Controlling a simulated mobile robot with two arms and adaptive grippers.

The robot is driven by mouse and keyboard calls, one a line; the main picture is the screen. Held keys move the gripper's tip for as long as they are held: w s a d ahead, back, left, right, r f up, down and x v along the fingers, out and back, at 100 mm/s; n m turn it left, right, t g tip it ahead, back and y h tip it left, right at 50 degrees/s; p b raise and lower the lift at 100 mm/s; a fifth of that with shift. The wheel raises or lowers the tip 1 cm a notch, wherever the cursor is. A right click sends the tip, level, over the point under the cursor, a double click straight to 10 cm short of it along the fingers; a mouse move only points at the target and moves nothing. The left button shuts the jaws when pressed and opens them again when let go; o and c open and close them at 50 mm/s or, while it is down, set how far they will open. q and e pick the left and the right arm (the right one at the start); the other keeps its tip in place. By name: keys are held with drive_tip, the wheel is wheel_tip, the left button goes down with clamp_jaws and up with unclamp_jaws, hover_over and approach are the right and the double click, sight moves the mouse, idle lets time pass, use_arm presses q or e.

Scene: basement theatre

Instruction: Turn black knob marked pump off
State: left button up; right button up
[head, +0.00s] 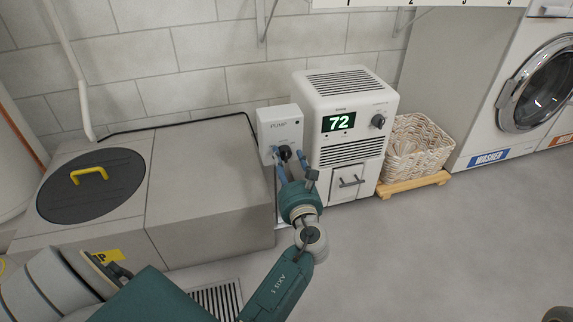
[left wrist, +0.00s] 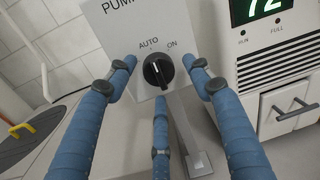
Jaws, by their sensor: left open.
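The black pump knob (left wrist: 158,71) sits on the front of a white box labelled PUMP (left wrist: 183,15). In the left wrist view its light pointer line is near upright, close to the AUTO label; ON is to its right. Any OFF label is hidden or out of frame. My left gripper (head: 287,158) is open in front of the box, its blue fingers spread to the left, right and below the knob. No finger clearly grips the knob. In the head view the knob (head: 285,152) shows partly between the fingertips. My right gripper is not in view.
A white dehumidifier (head: 347,85) reading 72 stands just right of the pump box, with its own dark dial (head: 378,121). A wicker basket (head: 418,143) and washer (head: 535,85) are farther right. A grey sump box with a round lid (head: 90,185) stands left.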

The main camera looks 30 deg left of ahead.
use_arm(q)
drive_tip(key=shift+w+a, duration=0.2)
